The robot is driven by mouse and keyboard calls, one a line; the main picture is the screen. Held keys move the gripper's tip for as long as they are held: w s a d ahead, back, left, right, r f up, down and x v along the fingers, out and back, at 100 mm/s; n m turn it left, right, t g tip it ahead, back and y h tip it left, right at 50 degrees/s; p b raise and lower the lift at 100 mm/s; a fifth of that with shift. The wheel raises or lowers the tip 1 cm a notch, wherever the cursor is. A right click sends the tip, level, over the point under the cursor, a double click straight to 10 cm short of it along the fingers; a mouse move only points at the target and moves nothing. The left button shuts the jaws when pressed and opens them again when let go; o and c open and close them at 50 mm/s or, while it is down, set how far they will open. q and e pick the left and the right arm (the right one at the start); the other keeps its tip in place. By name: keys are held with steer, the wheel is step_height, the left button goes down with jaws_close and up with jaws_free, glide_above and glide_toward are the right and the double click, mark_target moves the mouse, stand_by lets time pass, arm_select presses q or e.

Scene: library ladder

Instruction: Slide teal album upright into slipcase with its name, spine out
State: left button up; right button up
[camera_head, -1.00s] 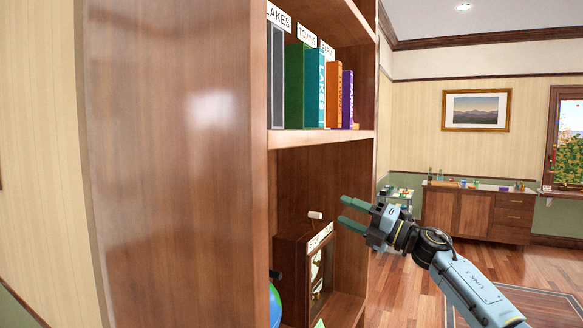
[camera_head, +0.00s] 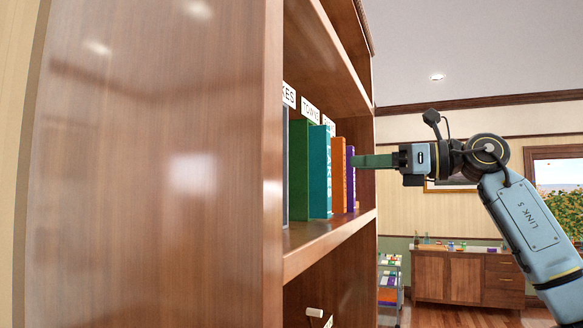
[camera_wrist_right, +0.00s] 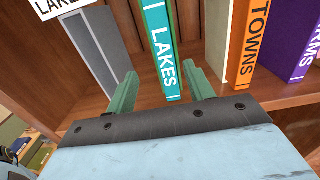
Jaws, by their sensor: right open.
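The teal album (camera_head: 319,172) stands upright on the shelf, its LAKES spine facing out. In the right wrist view the album (camera_wrist_right: 160,45) is between the two fingers in the picture. My right gripper (camera_head: 355,161) is open and empty at the shelf front; in the wrist view its green fingers (camera_wrist_right: 163,88) are spread to either side of the lower spine. I see no contact. A grey slipcase (camera_wrist_right: 82,42) stands left of the album under the LAKES label (camera_wrist_right: 58,6), with a gap between; its edge (camera_head: 285,165) shows in the head view. My left gripper is not in view.
An orange TOWNS album (camera_wrist_right: 245,45) and a purple FARMS album (camera_wrist_right: 295,45) stand right of the teal one. A darker green panel (camera_head: 298,170) shows beside the teal cover. The bookcase's side panel (camera_head: 150,170) fills the left; an upper shelf (camera_head: 340,75) is overhead.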

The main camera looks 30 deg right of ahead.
mark_target(329, 170)
steer(key=shift+x, duration=1.1)
steer(key=shift+w+a+f+p, duration=0.15)
steer(key=shift+w+a+p, duration=0.1)
steer(key=shift+w, duration=0.2)
steer(key=shift+w+a+f+p, duration=0.15)
steer(key=shift+w+a+p, duration=0.1)
steer(key=shift+w, duration=0.2)
steer(key=x, duration=0.2)
steer(key=p+x, duration=0.1)
steer(key=x, duration=0.1)
steer(key=shift+w+d+f, duration=0.1)
steer(key=shift+w+f, duration=0.05)
steer(key=shift+f, duration=0.05)
steer(key=shift+w, duration=0.15)
steer(key=shift+f, duration=0.1)
jaws_close()
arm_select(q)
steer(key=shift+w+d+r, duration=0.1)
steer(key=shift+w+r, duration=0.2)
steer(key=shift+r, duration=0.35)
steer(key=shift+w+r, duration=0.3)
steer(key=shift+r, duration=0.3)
